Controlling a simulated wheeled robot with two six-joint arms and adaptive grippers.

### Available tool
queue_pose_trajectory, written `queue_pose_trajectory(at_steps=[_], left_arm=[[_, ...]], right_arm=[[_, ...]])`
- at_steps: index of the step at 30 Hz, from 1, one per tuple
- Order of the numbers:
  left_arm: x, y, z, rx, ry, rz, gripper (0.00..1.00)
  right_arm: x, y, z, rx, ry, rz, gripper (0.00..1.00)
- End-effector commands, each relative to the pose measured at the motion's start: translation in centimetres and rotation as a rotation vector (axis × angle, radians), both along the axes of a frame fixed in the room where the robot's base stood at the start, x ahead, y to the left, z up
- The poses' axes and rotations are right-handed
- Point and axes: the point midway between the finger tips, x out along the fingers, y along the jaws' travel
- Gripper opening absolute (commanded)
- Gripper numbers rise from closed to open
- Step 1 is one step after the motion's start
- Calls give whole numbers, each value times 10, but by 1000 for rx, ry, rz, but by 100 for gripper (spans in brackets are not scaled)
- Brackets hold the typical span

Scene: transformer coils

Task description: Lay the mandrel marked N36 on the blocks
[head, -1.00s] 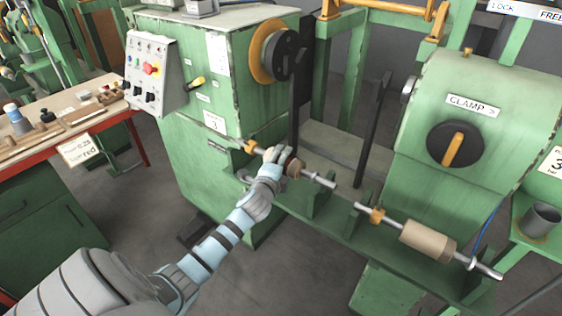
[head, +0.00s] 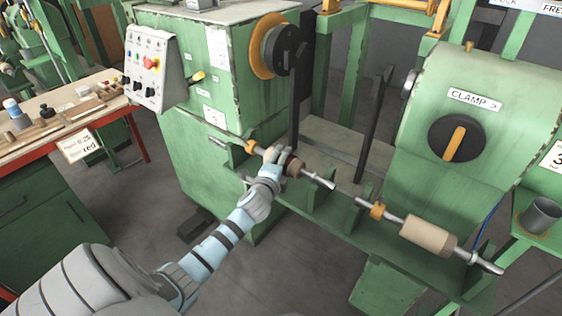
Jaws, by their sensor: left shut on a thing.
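My left gripper (head: 283,161) is shut on a mandrel, a thin steel shaft (head: 318,178) with an orange collar at its left end and a brown roll in the middle. The fingers wrap the shaft next to the roll and hide part of it. The mandrel lies along the front of the green machine, over upright green blocks (head: 327,199); I cannot tell whether it touches them. A second mandrel (head: 427,236), with an orange collar and a larger tan roll, lies in line to the right. No N36 marking is legible on either. My right gripper is not in view.
The green winding machine has a dark chuck (head: 288,49) at left and a tailstock with a CLAMP knob (head: 456,139) at right. Two dark upright bars stand behind the mandrels. A grey cup (head: 541,214) stands at far right. A cluttered workbench (head: 60,112) is at left.

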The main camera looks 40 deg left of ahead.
Motion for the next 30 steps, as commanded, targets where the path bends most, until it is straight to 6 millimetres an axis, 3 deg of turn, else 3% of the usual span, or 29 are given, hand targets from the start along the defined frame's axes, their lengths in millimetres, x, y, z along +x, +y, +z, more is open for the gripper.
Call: queue_pose_trajectory(at_steps=[10,11,15,25,30], left_arm=[[0,-1,-4,-6,0,0,0],[0,-1,-4,-6,0,0,57],[0,0,-4,-5,0,0,77],[-3,-1,-5,-4,4,1,77],[-28,-12,2,-2,2,-2,77]], right_arm=[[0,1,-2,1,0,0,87],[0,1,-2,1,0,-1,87],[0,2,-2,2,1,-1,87],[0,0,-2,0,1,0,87],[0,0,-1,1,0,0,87]])
